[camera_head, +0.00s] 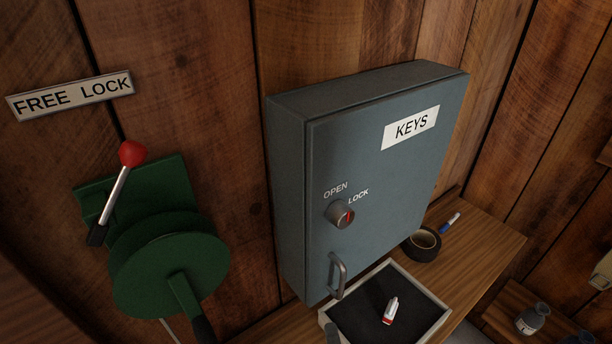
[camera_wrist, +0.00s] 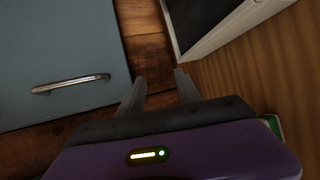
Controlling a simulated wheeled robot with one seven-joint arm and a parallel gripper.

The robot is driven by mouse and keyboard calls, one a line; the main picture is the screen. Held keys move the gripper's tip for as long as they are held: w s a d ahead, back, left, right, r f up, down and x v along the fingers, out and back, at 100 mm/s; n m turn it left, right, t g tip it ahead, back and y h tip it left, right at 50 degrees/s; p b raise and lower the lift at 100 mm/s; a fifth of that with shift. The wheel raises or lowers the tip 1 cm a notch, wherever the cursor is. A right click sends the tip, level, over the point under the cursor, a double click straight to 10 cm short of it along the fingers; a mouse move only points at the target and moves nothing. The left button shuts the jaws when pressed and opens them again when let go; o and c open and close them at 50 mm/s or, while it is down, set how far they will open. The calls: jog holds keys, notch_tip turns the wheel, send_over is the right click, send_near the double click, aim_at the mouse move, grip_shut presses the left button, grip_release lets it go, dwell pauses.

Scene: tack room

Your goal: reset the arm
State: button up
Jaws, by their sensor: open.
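My gripper (camera_wrist: 160,90) shows in the wrist view with its two grey fingers apart and nothing between them. The fingers point toward the gap between the blue-grey key cabinet (camera_wrist: 60,50) and the tray (camera_wrist: 222,38). The cabinet's metal handle (camera_wrist: 70,84) is to the left of the fingers, apart from them. In the head view my gripper cannot be made out clearly. There the cabinet (camera_head: 380,165) hangs on the plank wall with its door shut.
Below the cabinet, a wooden shelf (camera_head: 480,250) holds the white-rimmed tray (camera_head: 432,326), a black tape roll (camera_head: 422,244) and a blue-white marker (camera_head: 450,223). A red-white object (camera_head: 391,310) lies in the tray. A green winch (camera_head: 170,270) with a red-knobbed lever (camera_head: 131,153) is at left.

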jog(key=s+d+r+m, duration=0.3)
jog(key=s+d+m, duration=0.2)
jog(key=s, duration=0.3)
jog(key=s+d+r+m, duration=0.3)
jog(key=s+d+m, duration=0.1)
jog(key=s+m, duration=0.4)
jog(key=s+d+r+m+h, duration=0.1)
jog(key=s+d+r+m, duration=0.1)
jog(key=s+d+m, duration=0.3)
jog(key=s+m, duration=0.2)
jog(key=s, duration=0.2)
jog(key=shift+s+d+r+t, duration=0.3)
jog(key=shift+s+r+t, duration=0.1)
